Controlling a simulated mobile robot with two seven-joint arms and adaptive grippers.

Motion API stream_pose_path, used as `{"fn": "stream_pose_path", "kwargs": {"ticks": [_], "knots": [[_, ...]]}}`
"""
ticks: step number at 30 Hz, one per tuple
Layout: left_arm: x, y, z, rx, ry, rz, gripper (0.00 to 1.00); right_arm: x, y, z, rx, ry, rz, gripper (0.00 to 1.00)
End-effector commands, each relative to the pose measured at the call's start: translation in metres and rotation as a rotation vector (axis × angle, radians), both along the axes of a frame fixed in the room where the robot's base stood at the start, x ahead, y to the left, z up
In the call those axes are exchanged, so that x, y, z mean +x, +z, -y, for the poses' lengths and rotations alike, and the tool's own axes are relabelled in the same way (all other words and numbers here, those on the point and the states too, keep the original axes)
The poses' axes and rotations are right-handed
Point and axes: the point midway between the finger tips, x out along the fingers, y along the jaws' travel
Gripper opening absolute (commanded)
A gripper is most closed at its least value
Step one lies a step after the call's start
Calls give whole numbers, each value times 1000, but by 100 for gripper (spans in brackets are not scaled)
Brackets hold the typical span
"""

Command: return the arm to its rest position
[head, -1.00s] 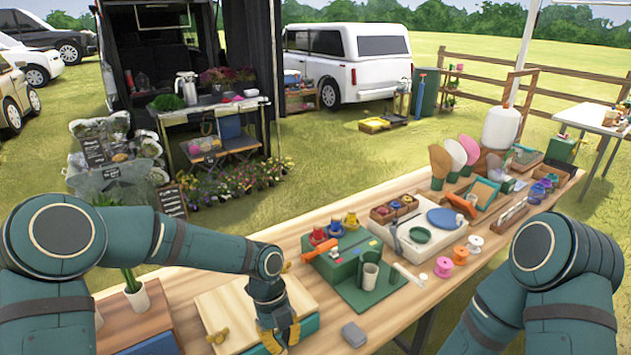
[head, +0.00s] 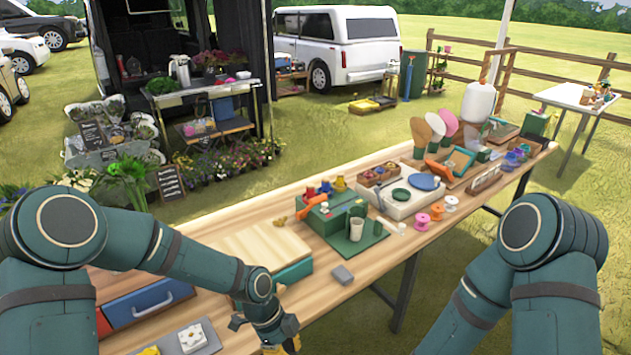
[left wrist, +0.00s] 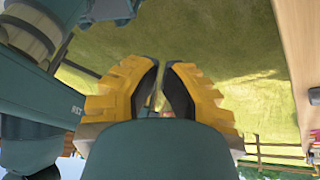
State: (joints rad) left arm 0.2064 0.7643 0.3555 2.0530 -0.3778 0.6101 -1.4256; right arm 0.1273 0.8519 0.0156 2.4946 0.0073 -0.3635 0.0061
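My left arm (head: 190,255) reaches in from the left of the head view, bent down past the table's front edge. My left gripper (head: 282,348) is low at the bottom of the view, in front of the wooden-lidded box, its tips partly cut off. In the left wrist view its yellow fingers (left wrist: 162,65) with black pads stand a narrow gap apart, with grass showing between them and nothing held. My right arm (head: 540,255) is folded at the right of the head view; its gripper is out of view.
The long wooden table (head: 340,310) runs from lower left to back right. A wooden-lidded box (head: 255,245), a grey block (head: 343,275), a green tool set (head: 330,215) and a drawer unit (head: 150,303) stand on it. Grass is free in front.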

Motion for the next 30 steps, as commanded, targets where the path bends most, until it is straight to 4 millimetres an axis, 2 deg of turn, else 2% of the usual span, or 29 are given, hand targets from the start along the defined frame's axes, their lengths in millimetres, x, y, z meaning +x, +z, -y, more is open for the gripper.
{"fn": "stream_pose_path", "kwargs": {"ticks": [1,8,12,18,21,24,30], "knots": [[-10,-10,3,4,124,-37,0,0,0,0,0,0,0,47],[-42,-51,4,41,827,-225,0,-1,0,0,0,1,-2,47],[-61,-71,-7,71,1266,-334,0,-1,0,0,0,0,-1,47],[-80,-87,-30,89,1747,-427,0,-1,0,0,0,1,-2,47],[-85,-91,-38,88,1878,-447,0,-1,0,0,0,1,-2,47],[-87,-92,-42,86,1938,-454,0,-1,0,0,0,1,-2,47],[-87,-92,-42,86,1938,-454,0,-1,0,0,0,1,-2,47]]}}
